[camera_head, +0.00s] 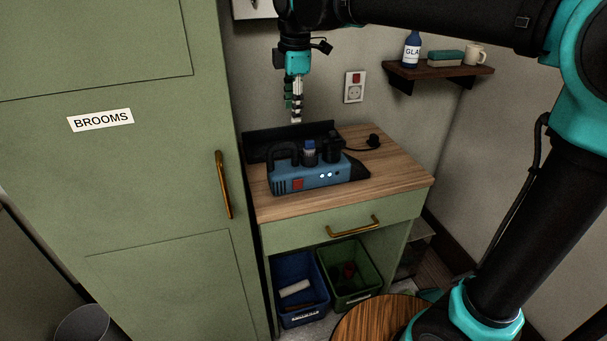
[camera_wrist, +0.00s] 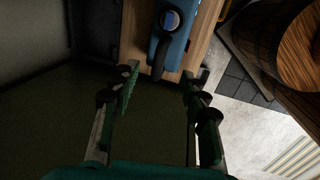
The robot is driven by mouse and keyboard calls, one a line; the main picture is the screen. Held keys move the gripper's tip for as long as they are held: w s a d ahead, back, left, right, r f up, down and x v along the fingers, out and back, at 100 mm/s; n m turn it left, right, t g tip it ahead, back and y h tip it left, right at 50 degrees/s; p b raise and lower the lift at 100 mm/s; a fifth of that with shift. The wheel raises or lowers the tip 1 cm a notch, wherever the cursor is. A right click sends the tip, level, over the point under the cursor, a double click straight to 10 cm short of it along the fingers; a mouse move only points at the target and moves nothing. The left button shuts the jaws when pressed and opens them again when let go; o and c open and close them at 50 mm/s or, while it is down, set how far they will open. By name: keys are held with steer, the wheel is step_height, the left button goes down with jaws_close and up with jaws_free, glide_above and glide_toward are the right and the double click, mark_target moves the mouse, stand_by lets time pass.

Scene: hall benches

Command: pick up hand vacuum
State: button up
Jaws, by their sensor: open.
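The hand vacuum (camera_head: 318,176) is a blue body with a black handle at its left end, a black nose at its right end and a red patch on its side. It lies on the wooden top of the green cabinet. It also shows in the wrist view (camera_wrist: 174,42), cut off by the top edge. My gripper (camera_head: 296,118) hangs above the counter's back left part, over and apart from the vacuum. In the wrist view its fingers (camera_wrist: 159,82) are spread with nothing held between them; the vacuum's dark handle end appears beyond the tips.
The wooden counter (camera_head: 400,181) has a drawer below, with a blue bin (camera_head: 301,318) and a green bin (camera_head: 372,283) underneath. A tall green cupboard labelled BROOMS (camera_head: 100,120) stands close at left.

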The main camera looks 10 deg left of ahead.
mark_target(292, 142)
steer(key=f, duration=0.3)
steer(key=w+f, duration=0.1)
steer(key=f, duration=0.3)
steer(key=a+f, duration=0.1)
steer(key=f, duration=0.2)
steer(key=shift+w+f, duration=0.3)
steer(key=shift+f, duration=0.1)
steer(key=shift+c, duration=0.4)
jaws_close()
